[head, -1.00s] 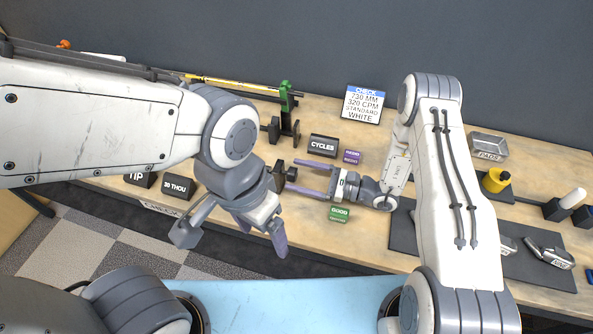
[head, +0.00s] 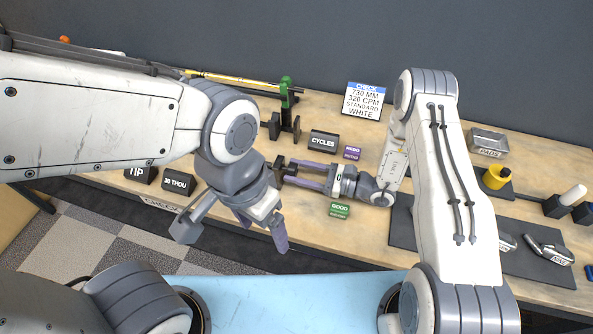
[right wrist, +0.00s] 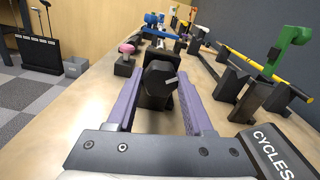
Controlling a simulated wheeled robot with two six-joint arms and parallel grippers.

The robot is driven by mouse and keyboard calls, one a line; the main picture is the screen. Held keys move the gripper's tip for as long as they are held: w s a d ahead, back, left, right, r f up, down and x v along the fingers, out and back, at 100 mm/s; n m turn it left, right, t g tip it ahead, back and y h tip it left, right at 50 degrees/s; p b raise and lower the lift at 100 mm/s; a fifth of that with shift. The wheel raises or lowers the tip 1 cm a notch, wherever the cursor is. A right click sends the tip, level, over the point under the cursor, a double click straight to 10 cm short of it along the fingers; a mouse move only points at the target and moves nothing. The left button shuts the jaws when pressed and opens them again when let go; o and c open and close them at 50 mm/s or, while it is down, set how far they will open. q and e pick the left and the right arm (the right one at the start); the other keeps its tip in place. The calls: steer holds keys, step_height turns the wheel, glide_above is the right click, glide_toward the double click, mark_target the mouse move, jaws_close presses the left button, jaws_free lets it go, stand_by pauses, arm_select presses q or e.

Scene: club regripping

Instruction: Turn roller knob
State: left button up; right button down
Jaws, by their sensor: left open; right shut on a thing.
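The roller knob (right wrist: 157,76) is a dark faceted knob with a pale mark on its right side, facing the camera in the right wrist view. A black stand (right wrist: 158,98) is behind and below it. In the head view the knob (head: 282,163) is small and partly covered by the fingertips. My right gripper (head: 291,172) reaches in from the right, its two purple fingers shut on either side of the knob. My left gripper (head: 232,233) hangs open and empty over the table's front edge, fingers pointing down, apart from the knob.
Behind the knob, a green clamp stand (head: 286,98) and a yellow shaft (head: 225,82) lie close. The CYCLES block (head: 323,141) and the green GOOD block (head: 340,209) flank my right gripper.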

steer(key=m+b, duration=0.1)
steer(key=m, duration=0.4)
steer(key=shift+w+d, duration=0.1)
steer(key=m, duration=1.2)
steer(key=shift+w+r+m, duration=0.1)
steer(key=shift+m, duration=0.2)
steer(key=m, duration=0.5)
steer(key=shift+m, duration=0.3)
steer(key=shift+c, duration=1.4)
jaws_free()
steer(key=shift+d, duration=0.1)
